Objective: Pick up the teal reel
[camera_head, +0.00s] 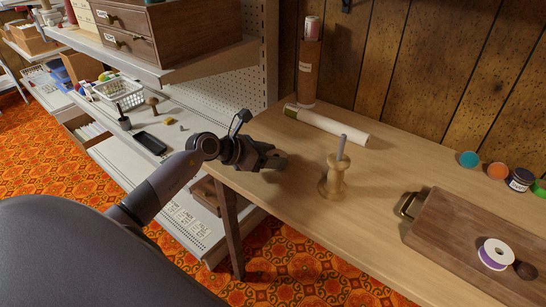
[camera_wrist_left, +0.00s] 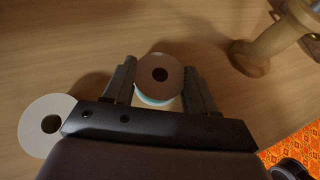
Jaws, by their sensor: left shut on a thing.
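My left gripper (camera_head: 270,160) is low over the left end of the wooden table in the head view. In the left wrist view its two fingers stand on either side of a reel (camera_wrist_left: 160,72) and are shut on it. The reel shows a pinkish-brown round end with a dark hole, and a teal band below that end. In the head view the gripper hides this reel. I cannot tell whether the reel touches the table. My right gripper is in neither view.
A wooden spool stand with a grey pin (camera_head: 334,180) stands right of the gripper. A pale roll (camera_head: 326,125) lies behind. A wooden board (camera_head: 455,235) bears a purple-and-white reel (camera_head: 495,254). Small teal (camera_head: 468,159) and orange (camera_head: 496,171) pots are at the back right. Shelves stand left.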

